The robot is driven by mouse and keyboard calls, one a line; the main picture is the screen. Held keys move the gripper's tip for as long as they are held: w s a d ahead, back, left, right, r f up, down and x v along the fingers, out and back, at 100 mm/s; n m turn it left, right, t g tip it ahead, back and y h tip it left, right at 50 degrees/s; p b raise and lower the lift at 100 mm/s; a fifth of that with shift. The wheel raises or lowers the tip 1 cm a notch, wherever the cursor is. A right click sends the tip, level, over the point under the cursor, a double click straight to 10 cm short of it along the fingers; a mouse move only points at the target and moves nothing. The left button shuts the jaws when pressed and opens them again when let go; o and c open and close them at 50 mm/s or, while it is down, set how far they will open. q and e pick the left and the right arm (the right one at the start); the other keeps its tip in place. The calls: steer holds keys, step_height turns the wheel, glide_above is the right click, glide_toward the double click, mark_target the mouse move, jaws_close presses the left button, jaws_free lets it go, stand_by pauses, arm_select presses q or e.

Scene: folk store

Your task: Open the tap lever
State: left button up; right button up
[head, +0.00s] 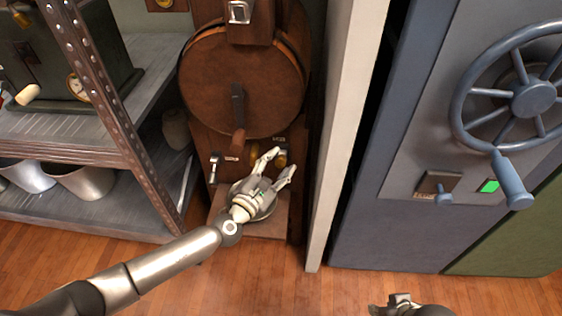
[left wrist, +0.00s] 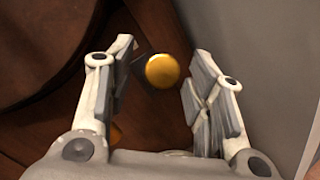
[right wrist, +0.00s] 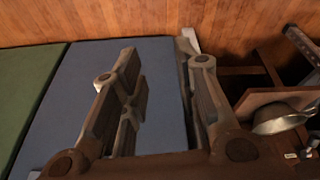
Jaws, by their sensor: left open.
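A brown barrel-like drum (head: 240,80) with a dark lever (head: 238,112) stands at centre in the head view. On the panel below it are a gold knob (head: 281,159) and a small silver lever (head: 214,167) to its left; I cannot tell for certain which is the tap lever. My left gripper (head: 277,162) is open at the gold knob. In the left wrist view, the round gold knob (left wrist: 162,70) shows between its spread fingers (left wrist: 163,56), with no clear contact. My right gripper (right wrist: 160,52) is open and empty, away from the drum.
A metal bowl (right wrist: 280,118) stands below the panel, partly behind my left gripper in the head view. A metal shelf (head: 85,155) is on the left. A pale upright panel (head: 335,150) is close on the right, then a blue safe (head: 375,225) with a wheel (head: 533,95).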

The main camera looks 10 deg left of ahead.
arm_select(q)
steer(key=shift+x, duration=0.9)
steer(key=shift+c, duration=0.5)
jaws_close()
